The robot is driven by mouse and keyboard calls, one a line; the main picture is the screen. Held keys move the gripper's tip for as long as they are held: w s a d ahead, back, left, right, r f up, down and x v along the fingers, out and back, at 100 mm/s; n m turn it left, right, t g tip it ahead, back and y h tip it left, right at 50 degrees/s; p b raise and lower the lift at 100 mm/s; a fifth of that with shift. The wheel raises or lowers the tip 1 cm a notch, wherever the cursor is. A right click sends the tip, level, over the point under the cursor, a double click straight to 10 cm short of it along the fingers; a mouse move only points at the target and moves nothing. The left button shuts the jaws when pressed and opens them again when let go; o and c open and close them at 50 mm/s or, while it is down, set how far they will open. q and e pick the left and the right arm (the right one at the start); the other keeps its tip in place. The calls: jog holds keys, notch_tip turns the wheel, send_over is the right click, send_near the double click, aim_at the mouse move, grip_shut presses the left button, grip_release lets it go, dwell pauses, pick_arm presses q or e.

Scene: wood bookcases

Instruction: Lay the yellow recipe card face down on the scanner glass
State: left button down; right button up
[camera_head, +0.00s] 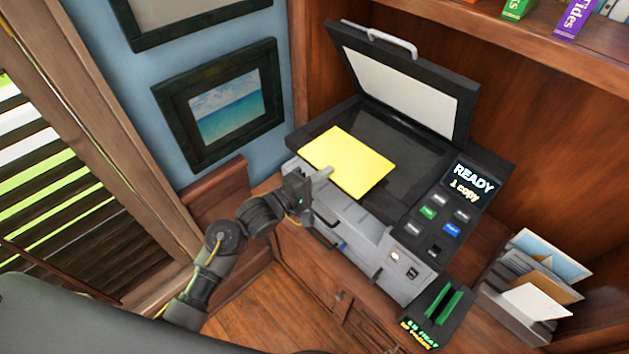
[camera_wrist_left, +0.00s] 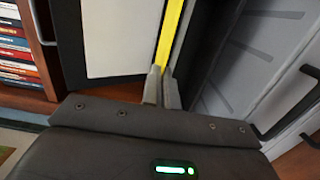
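The yellow recipe card (camera_head: 347,161) is held by my left gripper (camera_head: 325,174) over the left part of the scanner glass (camera_head: 399,137). Its upper face in the head view is plain yellow with no writing visible. In the left wrist view the card (camera_wrist_left: 169,33) shows as a thin yellow strip, nearly edge-on, between the closed fingers (camera_wrist_left: 163,85). Whether the card touches the glass cannot be told. The scanner lid (camera_head: 408,83) stands open, with its white underside (camera_wrist_left: 121,38) facing the glass. My right gripper is not in view.
The control panel with a READY display (camera_head: 472,177) lies right of the glass. A paper sorter (camera_head: 532,284) stands to the right, and a small black stand with green slots (camera_head: 437,309) is in front. Bookcase walls and a shelf above enclose the scanner.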

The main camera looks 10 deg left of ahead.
aim_at(341, 162)
pick_arm(q)
jog(key=x, duration=0.6)
jog(key=shift+w+f+b, duration=0.2)
jog(key=shift+w+b, duration=0.05)
jog(key=shift+b, duration=0.15)
jog(key=shift+s+a+f+b, duration=0.15)
jog(key=shift+f+b, duration=0.4)
jog(key=shift+f, duration=0.8)
jog(key=c, duration=1.6)
grip_release()
